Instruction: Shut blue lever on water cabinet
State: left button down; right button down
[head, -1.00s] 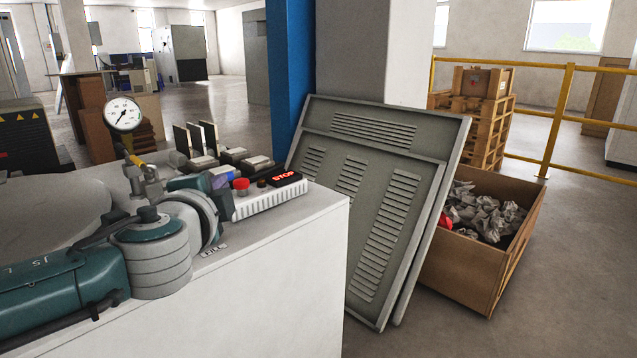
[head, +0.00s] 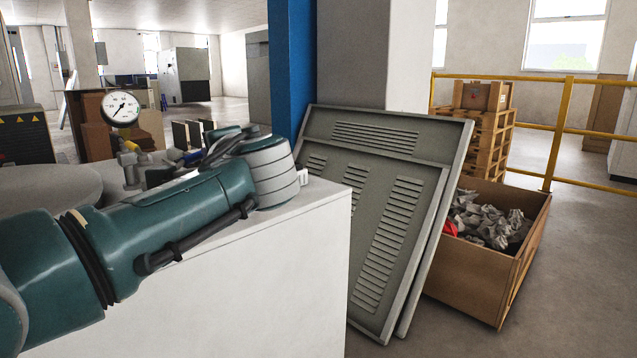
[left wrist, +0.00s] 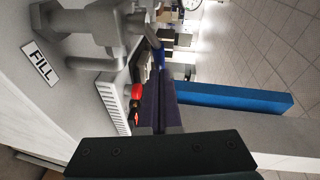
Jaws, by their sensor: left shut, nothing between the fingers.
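The white cabinet (head: 290,270) fills the lower middle of the head view, with its control panel on top. In the left wrist view a blue lever (left wrist: 155,46) shows beside grey pipe fittings (left wrist: 95,28), just beyond the fingertips. My left gripper (left wrist: 163,74) is shut and empty, close to the lever; I cannot tell whether they touch. In the head view my left forearm and wrist lie across the cabinet top and hide the gripper and most of the panel. My right gripper is not in view.
A pressure gauge (head: 122,108) stands at the cabinet's back left. A red button (left wrist: 135,90) and a FILL label (left wrist: 40,64) show in the wrist view. Grey louvred panels (head: 395,210) lean right of the cabinet, by a blue column (head: 291,65) and a cardboard box (head: 480,275).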

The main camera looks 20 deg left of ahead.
pick_arm(q)
jog(key=a, duration=0.1)
jog(key=a+n+g+b, duration=0.1)
jog(key=a+y+b, duration=0.1)
jog(key=shift+w+a+r+g, duration=0.1)
jog(key=shift+w+a+g, duration=0.1)
jog(key=shift+w+g, duration=0.1)
jog(key=shift+s+a+p, duration=0.2)
jog(key=shift+a+p, duration=0.05)
jog(key=shift+a, duration=0.3)
jog(key=shift+s+a+p, duration=0.15)
jog(key=shift+a+p, duration=0.1)
jog(key=shift+a, duration=0.3)
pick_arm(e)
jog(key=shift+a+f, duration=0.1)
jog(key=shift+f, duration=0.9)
pick_arm(q)
jog(key=shift+a, duration=0.1)
